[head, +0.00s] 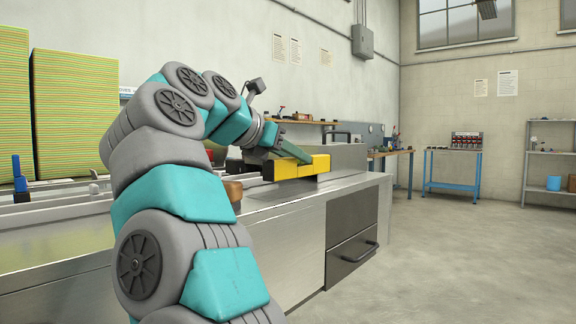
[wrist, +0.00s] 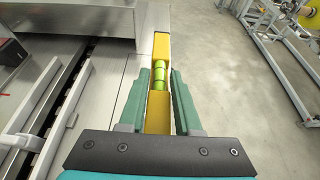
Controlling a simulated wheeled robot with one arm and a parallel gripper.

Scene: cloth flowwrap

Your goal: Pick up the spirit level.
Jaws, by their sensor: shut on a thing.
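The spirit level is a yellow bar with green vials at its middle. In the wrist view the spirit level (wrist: 161,45) lies lengthwise between the two green fingers of my gripper (wrist: 160,78). The fingers are shut on it, one along each side. In the head view the spirit level (head: 320,163) is at the right end of the metal machine top, with my gripper (head: 297,158) reaching it from the upper left. I cannot tell whether it touches the surface below. The fingers hide part of its sides.
The metal machine (head: 290,245) has a drawer with a handle (head: 359,262) at its right end. A raised metal box (head: 345,155) stands behind the level. Striped stacks (head: 75,110) are at the left. Open floor (head: 450,260) lies to the right.

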